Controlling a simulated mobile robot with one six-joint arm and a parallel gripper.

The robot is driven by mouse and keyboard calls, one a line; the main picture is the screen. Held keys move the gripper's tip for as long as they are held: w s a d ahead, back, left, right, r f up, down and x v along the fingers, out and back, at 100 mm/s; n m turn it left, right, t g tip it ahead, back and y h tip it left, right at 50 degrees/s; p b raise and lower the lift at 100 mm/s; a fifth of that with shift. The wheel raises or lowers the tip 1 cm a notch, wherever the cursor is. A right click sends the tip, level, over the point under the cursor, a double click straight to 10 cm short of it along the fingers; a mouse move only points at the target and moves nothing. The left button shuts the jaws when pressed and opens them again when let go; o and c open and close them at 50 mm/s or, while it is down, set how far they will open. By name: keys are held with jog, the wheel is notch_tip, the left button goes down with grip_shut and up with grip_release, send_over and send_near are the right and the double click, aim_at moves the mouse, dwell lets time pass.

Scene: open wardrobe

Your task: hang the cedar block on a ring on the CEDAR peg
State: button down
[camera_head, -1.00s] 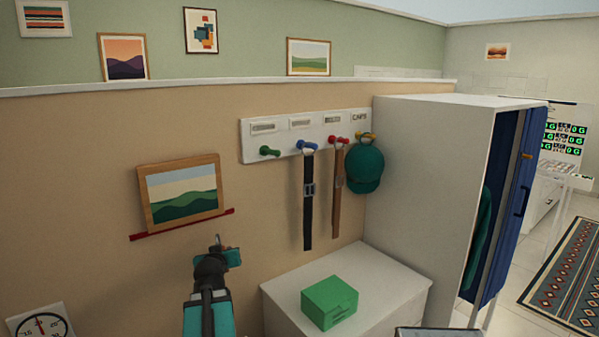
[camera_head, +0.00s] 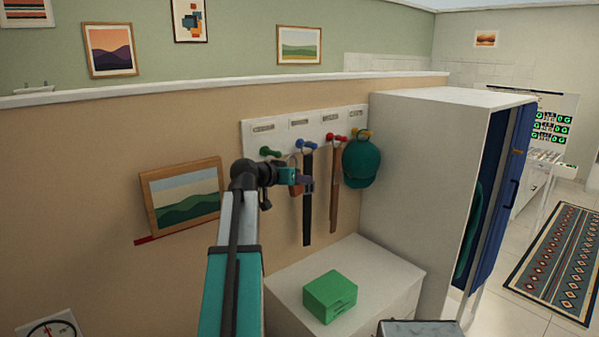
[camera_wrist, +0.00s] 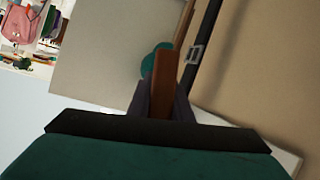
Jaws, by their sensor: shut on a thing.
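The cedar block (camera_head: 296,188) is a small brown piece, held by my gripper (camera_head: 303,180) in front of the peg rail, left of the black belt. In the wrist view the block (camera_wrist: 163,85) stands between my two dark fingers, which are shut on it. Its ring cannot be made out clearly. The white peg rail (camera_head: 284,128) carries a green peg (camera_head: 267,151), a blue peg (camera_head: 302,144), a red peg (camera_head: 332,138) and a yellow peg (camera_head: 363,133). The green peg is bare. The rail's labels are too small to read.
A black belt (camera_head: 307,215) hangs from the blue peg, a brown belt (camera_head: 335,205) from the red, a teal cap (camera_head: 361,160) from the yellow. A framed picture (camera_head: 183,196) is at left. Below stand a white cabinet (camera_head: 385,265) with a green box (camera_head: 330,296); right, an open wardrobe (camera_head: 430,200).

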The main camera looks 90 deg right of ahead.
jog(key=shift+s+r+g, duration=0.3)
jog(key=shift+s+r, duration=0.35)
jog(key=shift+r, duration=0.05)
jog(key=shift+w+d, duration=0.2)
jog(key=shift+w, duration=0.05)
jog(key=w+d+f, duration=0.2)
jog(key=w+d, duration=0.5)
jog(key=d, duration=0.1)
jog(key=shift+w+d+b, duration=0.15)
jog(key=shift+w+b, duration=0.15)
jog(key=shift+w, duration=0.05)
dwell(1.9)
dwell(0.8)
jog(key=c, duration=1.5)
grip_release()
jog(key=shift+c, duration=0.2)
jog(key=shift+w+r, duration=0.1)
